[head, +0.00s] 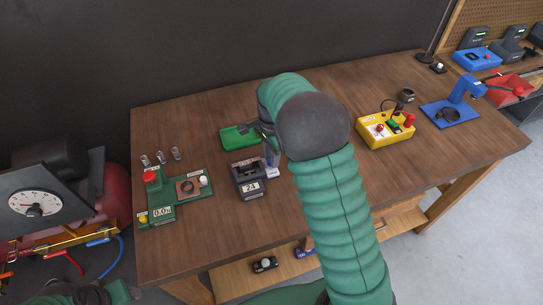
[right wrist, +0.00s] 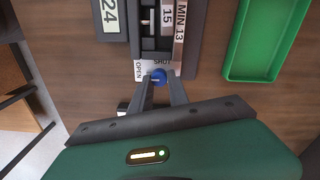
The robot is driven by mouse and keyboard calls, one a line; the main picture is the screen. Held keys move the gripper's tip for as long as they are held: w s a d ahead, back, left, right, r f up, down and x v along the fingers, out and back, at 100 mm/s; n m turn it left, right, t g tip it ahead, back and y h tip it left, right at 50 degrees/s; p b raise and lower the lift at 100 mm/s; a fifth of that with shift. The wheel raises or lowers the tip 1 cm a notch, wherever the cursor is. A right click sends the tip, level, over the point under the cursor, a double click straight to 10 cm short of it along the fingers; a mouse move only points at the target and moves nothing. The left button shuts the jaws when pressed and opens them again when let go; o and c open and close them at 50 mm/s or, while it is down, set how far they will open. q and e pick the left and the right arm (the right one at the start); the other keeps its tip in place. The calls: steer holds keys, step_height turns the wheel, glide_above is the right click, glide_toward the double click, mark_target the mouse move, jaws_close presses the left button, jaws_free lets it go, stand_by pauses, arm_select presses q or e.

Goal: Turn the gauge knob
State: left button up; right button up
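The gauge device (head: 247,179) is a dark box on the wooden bench with a "24" plate. In the right wrist view its window (right wrist: 168,15) shows 15, beside a "MIN 13" label. A small blue knob (right wrist: 158,76) sits at its end on a white plate marked OPEN and SHUT. My right gripper (right wrist: 160,82) is at this knob, one fingertip on each side; I cannot tell whether they touch it. In the head view my right arm and wrist partly hide the gripper (head: 272,148). Part of my left arm shows at the bottom left; its fingers are not clear.
A green tray (head: 240,137) lies behind the gauge device. A green fixture (head: 163,213) with a red button stands to its left, with several small clear cylinders behind. A yellow box (head: 385,130) and blue stand (head: 450,113) are to the right. Bare bench lies between.

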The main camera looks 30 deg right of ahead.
jaws_close()
steer(key=shift+r, duration=0.1)
steer(key=shift+r+m+p, duration=0.15)
steer(key=shift+m+p, duration=0.35)
steer(key=shift+p, duration=0.35)
steer(key=m+p, duration=0.6)
steer(key=shift+r, duration=0.15)
steer(key=m+p, duration=0.2)
steer(key=m, duration=0.1)
steer(key=shift+p, duration=0.4)
steer(key=shift+m+p, duration=0.55)
steer(key=shift+m, duration=0.25)
steer(key=shift+w+f, duration=0.1)
steer(key=shift+f, duration=0.1)
